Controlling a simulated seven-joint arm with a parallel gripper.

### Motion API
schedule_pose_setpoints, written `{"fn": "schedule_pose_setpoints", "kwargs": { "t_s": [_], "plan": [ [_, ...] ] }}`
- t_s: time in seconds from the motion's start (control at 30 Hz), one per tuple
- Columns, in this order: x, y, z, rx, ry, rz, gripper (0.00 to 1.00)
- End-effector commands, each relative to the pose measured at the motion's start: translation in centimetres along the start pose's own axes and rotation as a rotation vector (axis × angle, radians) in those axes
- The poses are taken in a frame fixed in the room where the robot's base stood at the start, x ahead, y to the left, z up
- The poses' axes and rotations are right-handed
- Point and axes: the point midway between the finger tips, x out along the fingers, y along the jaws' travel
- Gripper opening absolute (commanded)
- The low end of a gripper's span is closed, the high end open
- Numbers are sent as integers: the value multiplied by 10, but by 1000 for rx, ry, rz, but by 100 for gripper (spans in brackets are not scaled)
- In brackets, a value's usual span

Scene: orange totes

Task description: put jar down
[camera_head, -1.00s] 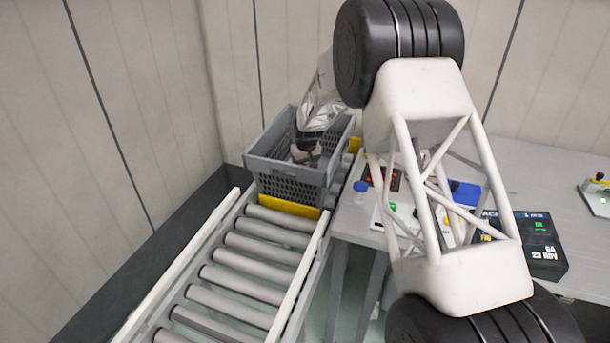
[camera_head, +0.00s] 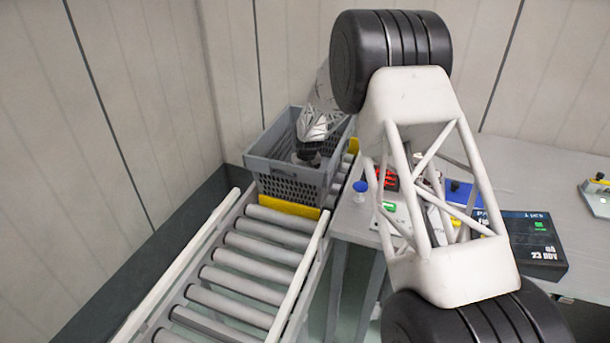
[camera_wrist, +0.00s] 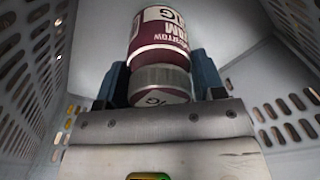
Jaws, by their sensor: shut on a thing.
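The jar (camera_wrist: 160,48) has a maroon and white label and a grey lid-like end towards the camera in the wrist view. My gripper (camera_wrist: 160,80) is shut on it, with a blue-grey finger on each side. The gripper (camera_head: 307,157) is down inside the grey crate (camera_head: 290,187) in the head view. The jar cannot be made out in the head view. Perforated crate walls show on both sides of it in the wrist view. I cannot tell whether the jar touches the crate floor.
The crate stands at the far end of a roller conveyor (camera_head: 245,268), behind a yellow stop (camera_head: 290,208). To the right is a grey table (camera_head: 545,180) with a blue-capped item (camera_head: 360,188), red items (camera_head: 388,178) and a dark box (camera_head: 533,245). Wall panels stand behind and left.

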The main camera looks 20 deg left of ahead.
Motion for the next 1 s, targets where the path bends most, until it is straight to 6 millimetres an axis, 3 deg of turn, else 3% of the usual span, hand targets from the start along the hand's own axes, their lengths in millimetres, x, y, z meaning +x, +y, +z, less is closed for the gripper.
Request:
{"fn": "schedule_pose_setpoints", "kwargs": {
  "t_s": [0.17,0.2,0.37,0.77,1.0],
  "plan": [
    [1,0,0,0,0,0,27],
    [2,0,0,0,0,0,66],
    [2,0,0,0,0,0,88],
    [-1,0,0,0,0,0,88],
    [-19,0,0,0,0,0,88]
  ]
}}
